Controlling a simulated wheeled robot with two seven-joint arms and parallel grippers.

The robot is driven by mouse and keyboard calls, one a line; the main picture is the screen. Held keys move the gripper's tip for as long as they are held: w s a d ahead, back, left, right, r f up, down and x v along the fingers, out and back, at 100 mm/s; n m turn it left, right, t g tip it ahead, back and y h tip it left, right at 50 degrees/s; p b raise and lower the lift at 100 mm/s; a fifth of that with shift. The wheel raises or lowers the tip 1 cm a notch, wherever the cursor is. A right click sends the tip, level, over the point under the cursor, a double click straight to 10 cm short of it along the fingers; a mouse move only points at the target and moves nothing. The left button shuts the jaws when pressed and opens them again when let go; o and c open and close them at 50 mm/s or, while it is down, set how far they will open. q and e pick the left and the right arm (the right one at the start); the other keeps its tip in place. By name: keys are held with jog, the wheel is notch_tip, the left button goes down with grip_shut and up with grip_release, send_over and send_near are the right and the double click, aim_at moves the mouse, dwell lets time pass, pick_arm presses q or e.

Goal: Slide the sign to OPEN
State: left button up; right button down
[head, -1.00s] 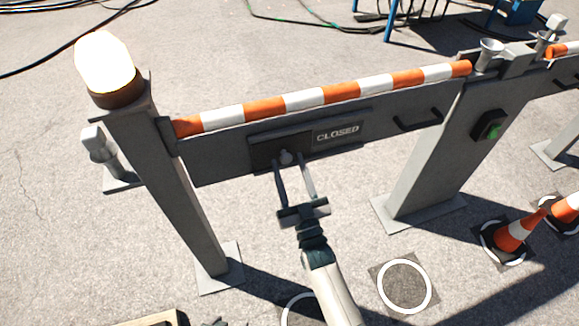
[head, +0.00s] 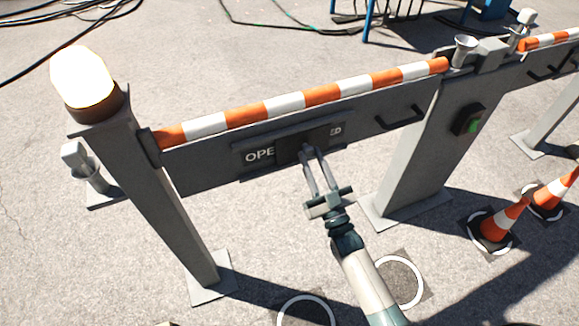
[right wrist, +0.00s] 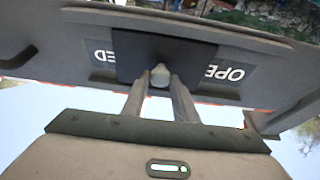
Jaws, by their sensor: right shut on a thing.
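The sign sits on the barrier's grey board (head: 210,172). Its dark sliding cover (head: 290,149) has a small round knob, which shows clearly in the right wrist view (right wrist: 160,75). To the left of the cover the letters "OPE" (head: 260,155) show. The cover hides the rest of both words. My right gripper (head: 307,152) is shut on the knob, with a finger on each side of it. My left gripper is not in view.
An orange and white striped bar (head: 305,97) runs along the top of the board. A lit lamp (head: 84,80) tops the left post. A black handle (head: 400,117) and a green button (head: 473,125) are to the right. Traffic cones (head: 500,222) stand on the ground at right.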

aim_at(325, 135)
jog(key=d, duration=0.1)
jog(key=w+d, duration=0.1)
jog(key=d, duration=0.3)
jog(key=shift+w, duration=0.35)
jog(key=shift+w+d, duration=0.15)
jog(key=shift+d, duration=0.3)
jog(key=shift+r, duration=0.1)
jog(key=c, duration=1.7)
grip_release()
jog(key=shift+o, duration=1.3)
jog(key=shift+d, duration=0.15)
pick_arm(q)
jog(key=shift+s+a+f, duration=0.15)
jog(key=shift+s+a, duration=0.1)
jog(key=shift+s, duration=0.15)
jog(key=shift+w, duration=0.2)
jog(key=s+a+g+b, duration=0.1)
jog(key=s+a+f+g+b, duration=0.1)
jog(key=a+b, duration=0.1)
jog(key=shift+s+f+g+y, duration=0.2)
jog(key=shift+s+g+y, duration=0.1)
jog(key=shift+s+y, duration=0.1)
pick_arm(e)
jog(key=v, duration=1.7)
